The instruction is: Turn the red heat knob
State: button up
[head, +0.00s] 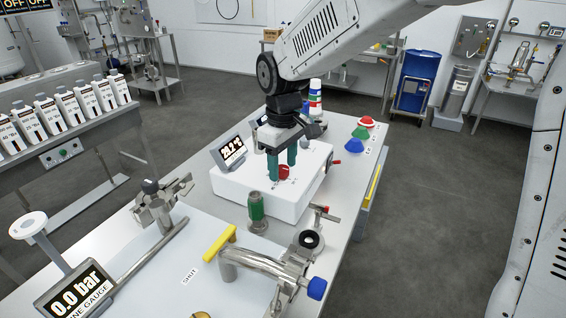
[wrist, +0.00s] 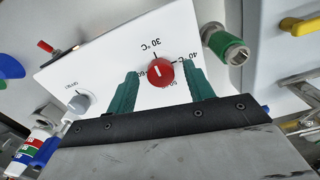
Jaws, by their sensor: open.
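In the head view the knob (head: 284,171) shows partly beside my gripper's fingers. My gripper (wrist: 163,88) is open, with its two green fingers on either side of the knob in the wrist view. I cannot tell whether the fingertips touch it. In the head view my gripper (head: 282,168) points down at the white box (head: 240,195).
A tilted display (head: 231,152) stands on the box's left. A green-sleeved fitting (head: 257,212), a yellow-handled valve (head: 219,243) and steel pipework are in front.

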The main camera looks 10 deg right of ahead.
jog(key=shift+f, duration=0.1)
jog(key=c, duration=1)
jog(key=shift+o, duration=0.2)
jog(key=shift+m, duration=0.3)
jog(key=m, duration=0.3)
jog(key=shift+m, duration=0.4)
jog(key=m, duration=0.4)
jog(key=shift+a, duration=0.1)
jog(key=m, duration=0.9)
jog(key=shift+m, duration=0.3)
